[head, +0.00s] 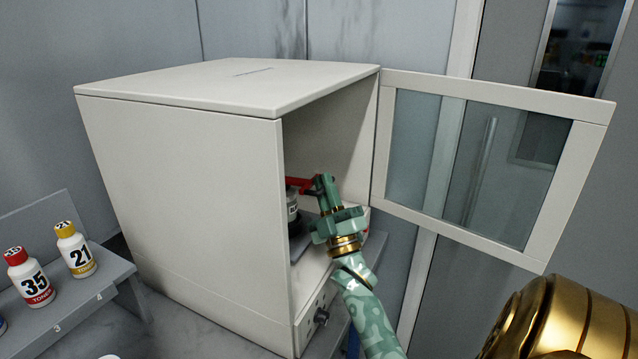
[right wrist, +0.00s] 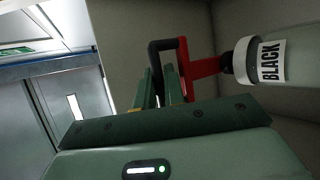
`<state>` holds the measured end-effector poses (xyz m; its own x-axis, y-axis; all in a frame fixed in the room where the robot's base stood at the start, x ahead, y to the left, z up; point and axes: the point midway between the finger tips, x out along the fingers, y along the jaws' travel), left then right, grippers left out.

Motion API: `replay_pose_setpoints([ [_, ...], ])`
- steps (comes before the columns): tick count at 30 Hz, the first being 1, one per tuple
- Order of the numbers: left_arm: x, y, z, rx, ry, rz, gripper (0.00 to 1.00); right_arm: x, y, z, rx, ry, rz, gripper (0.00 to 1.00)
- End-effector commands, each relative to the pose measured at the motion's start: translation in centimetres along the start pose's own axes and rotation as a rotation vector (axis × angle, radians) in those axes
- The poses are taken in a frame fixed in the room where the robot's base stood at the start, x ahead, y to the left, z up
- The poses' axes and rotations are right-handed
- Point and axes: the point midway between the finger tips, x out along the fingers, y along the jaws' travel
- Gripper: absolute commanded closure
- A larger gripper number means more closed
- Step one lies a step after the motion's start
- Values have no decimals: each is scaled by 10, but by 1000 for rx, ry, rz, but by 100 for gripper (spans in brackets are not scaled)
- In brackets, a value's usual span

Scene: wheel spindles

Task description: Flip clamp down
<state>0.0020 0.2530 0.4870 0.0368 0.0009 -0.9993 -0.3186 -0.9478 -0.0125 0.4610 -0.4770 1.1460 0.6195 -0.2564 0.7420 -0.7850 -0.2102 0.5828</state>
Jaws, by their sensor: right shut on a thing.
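The clamp shows as a red arm with a dark handle inside the open cabinet (head: 180,150). In the head view the red clamp (head: 300,184) is partly hidden by my right gripper (head: 326,190). In the right wrist view the red clamp (right wrist: 190,68) stands by the gripper's fingers (right wrist: 160,88), and its black handle (right wrist: 155,48) loops between them. My right gripper is shut on the clamp's handle. A bottle labelled BLACK (right wrist: 288,62) sits at the end of the red arm. It is partly hidden in the head view (head: 292,207). My left gripper is not in view.
The cabinet's glass door (head: 480,165) stands open to the right. A knob (head: 321,315) is on the cabinet's lower front. Toner bottles 35 (head: 34,281) and 21 (head: 77,254) stand on a grey shelf (head: 95,290) at the left.

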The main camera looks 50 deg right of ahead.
Motion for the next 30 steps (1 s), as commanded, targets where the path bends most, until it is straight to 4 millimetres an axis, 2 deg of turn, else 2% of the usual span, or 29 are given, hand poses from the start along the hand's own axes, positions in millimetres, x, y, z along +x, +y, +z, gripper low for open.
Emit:
replay_pose_setpoints([
  [6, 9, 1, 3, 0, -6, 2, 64, -11, -9, 5, -2, -1, -5, 100],
  [21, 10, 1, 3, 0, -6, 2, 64, -13, -10, 5, -2, 0, -4, 100],
  [22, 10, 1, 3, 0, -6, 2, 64, -13, -10, 5, -2, 0, -4, 87],
  [23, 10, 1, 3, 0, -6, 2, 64, -13, -10, 5, -2, 0, -4, 80],
  [30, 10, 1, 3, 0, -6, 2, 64, -13, -10, 6, -1, 0, -3, 80],
])
